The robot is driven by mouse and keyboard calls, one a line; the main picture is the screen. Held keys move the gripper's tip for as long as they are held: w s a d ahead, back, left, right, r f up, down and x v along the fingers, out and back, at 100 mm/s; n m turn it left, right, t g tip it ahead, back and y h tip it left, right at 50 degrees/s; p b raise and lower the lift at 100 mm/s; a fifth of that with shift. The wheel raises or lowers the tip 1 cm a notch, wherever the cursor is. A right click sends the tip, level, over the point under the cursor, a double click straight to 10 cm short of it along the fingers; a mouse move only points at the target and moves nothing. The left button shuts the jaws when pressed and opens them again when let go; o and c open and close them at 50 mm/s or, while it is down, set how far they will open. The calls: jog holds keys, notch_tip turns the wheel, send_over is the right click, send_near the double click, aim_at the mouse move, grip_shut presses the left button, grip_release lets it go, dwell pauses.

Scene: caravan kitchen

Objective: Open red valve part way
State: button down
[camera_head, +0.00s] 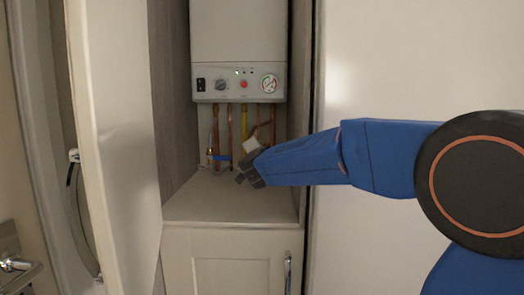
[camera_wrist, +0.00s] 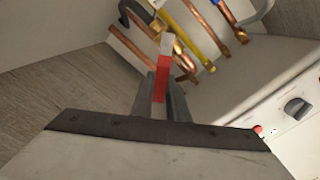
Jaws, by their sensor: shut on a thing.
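The red valve's lever (camera_wrist: 161,82) shows in the wrist view as a red bar with a pale end, beside a copper pipe. My gripper (camera_wrist: 158,92) is shut on this lever, with a grey finger on each side of it. In the head view my gripper (camera_head: 246,175) reaches from the right into the cupboard, low in front of the pipes. There my gripper and arm hide the red lever. How far the valve is turned I cannot tell.
A white boiler (camera_head: 238,50) with a knob and gauge hangs above several copper pipes and a yellow pipe (camera_head: 244,122). A blue-handled valve (camera_head: 220,157) is left of my gripper. The cupboard shelf (camera_head: 225,207) is bare in front. An open door (camera_head: 115,140) stands at the left.

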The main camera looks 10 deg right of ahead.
jog(key=c, duration=1.7)
grip_release()
jog(key=v, duration=1.7)
jog(key=shift+s+a, duration=0.15)
jog(key=shift+s, duration=0.05)
